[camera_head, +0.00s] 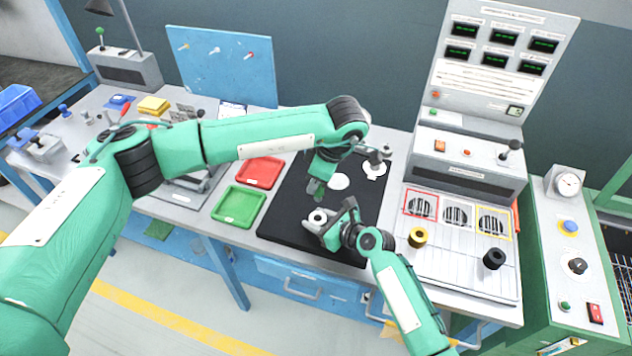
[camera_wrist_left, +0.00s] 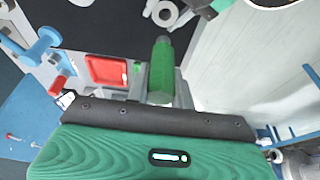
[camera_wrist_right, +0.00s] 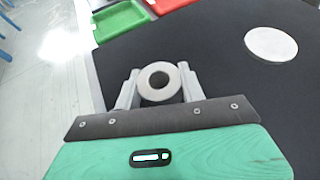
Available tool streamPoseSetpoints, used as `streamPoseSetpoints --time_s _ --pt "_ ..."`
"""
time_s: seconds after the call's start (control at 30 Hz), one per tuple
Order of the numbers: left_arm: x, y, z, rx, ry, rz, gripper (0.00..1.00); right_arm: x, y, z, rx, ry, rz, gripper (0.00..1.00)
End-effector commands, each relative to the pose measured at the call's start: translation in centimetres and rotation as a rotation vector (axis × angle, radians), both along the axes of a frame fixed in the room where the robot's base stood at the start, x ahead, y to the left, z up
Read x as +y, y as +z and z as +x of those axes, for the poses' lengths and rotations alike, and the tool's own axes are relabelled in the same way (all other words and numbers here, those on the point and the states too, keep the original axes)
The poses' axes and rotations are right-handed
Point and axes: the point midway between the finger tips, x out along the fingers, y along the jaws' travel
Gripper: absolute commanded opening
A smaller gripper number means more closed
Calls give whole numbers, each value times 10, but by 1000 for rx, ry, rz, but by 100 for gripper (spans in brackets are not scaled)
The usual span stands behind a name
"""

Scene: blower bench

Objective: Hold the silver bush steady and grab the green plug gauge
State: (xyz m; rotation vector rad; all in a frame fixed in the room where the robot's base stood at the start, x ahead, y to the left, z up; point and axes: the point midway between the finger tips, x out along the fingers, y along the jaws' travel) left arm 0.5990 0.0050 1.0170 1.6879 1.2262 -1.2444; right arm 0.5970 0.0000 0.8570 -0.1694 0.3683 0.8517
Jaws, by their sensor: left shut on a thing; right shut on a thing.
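The silver bush (camera_head: 318,217) is a short, thick ring with a round bore, low over the front part of the black mat (camera_head: 290,232). My right gripper (camera_head: 326,228) is shut on it; the right wrist view shows the bush (camera_wrist_right: 159,82) between both fingers, bore facing the camera. The green plug gauge (camera_head: 315,187) is held above the mat, behind the bush and apart from it. My left gripper (camera_head: 319,180) is shut on the gauge. In the left wrist view the green handle (camera_wrist_left: 161,72) stands out between the fingers, partly hidden by the gripper.
A white disc (camera_head: 339,181) lies on the mat. A small ring-like part sits on another pale disc (camera_head: 375,170) at the back right. A green tray (camera_head: 239,205) and a red tray (camera_head: 260,171) stand left.

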Motion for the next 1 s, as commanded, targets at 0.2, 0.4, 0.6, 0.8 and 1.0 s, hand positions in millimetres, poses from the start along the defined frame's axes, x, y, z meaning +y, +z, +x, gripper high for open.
streamPoseSetpoints --time_s 0.2,0.4,0.6,0.8,1.0 --pt "0 0 0 0 0 0 0 0 0 0 0 0 0 66" --pt "0 0 0 0 0 0 0 0 0 0 0 0 0 66" --pt "0 0 0 0 0 0 0 -8 4 -6 -1 -1 1 66" --pt "0 0 0 0 0 0 0 -33 17 -28 0 -1 -2 66" --pt "0 0 0 0 0 0 0 -62 32 -52 -1 -1 -2 66"
